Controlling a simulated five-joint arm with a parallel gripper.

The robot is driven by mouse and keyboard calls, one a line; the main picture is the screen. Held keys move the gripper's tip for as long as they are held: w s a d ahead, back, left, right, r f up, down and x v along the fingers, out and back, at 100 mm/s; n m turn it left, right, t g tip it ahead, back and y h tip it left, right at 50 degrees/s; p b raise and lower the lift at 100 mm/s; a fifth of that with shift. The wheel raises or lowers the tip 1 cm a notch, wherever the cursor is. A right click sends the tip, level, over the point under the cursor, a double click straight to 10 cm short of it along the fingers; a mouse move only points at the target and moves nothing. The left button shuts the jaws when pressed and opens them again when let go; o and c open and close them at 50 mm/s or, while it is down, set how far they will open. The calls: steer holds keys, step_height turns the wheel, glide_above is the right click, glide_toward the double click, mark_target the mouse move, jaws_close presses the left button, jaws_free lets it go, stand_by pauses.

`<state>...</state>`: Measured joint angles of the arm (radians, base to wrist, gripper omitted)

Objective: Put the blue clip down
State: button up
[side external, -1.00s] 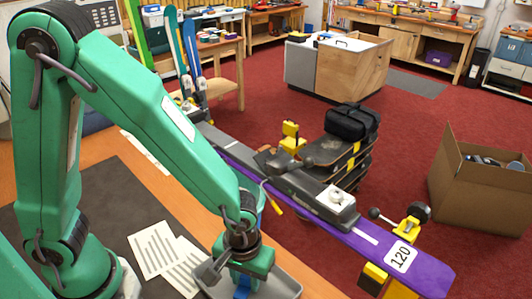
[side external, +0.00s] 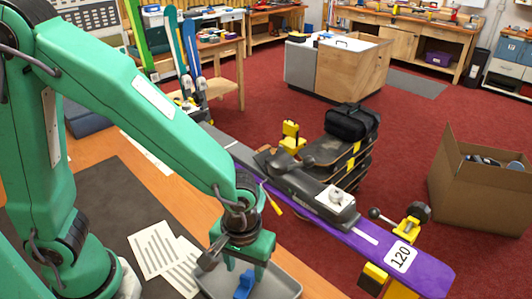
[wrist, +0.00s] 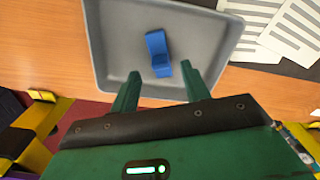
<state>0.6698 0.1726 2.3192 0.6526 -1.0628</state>
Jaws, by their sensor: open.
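The blue clip (side external: 244,285) lies in the grey tray (side external: 285,287) on the wooden bench. It also shows in the wrist view (wrist: 158,52), resting on the tray floor near the middle. My gripper (side external: 247,270) is above the tray and the clip. In the wrist view its two green fingers (wrist: 163,83) are spread apart with nothing between them, and the clip lies just beyond their tips. The fingers look clear of the clip.
Printed sheets (side external: 165,255) lie beside the tray on a dark mat (side external: 105,190). A purple ski (side external: 380,245) with a binding is held along the bench's edge in yellow vises (side external: 408,228). A cardboard box (side external: 475,190) stands on the red floor.

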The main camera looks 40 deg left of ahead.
mark_target(245, 276)
step_height(245, 276, up, 8)
stand_by(0.5)
steer(key=shift+a, duration=0.1)
stand_by(0.4)
steer(key=s+a+r+m+t, duration=0.1)
steer(key=a+r+m+t, duration=0.1)
steer(key=a+r, duration=0.3)
steer(key=s+a+r+m+t, duration=0.1)
steer(key=a+r, duration=0.4)
steer(key=a, duration=0.9)
steer(key=m+t, duration=0.1)
steer(key=t, duration=0.1)
steer(key=shift+s+a+r+m+t, duration=0.15)
steer(key=shift+a+m+t, duration=0.05)
steer(key=shift+m+t, duration=0.1)
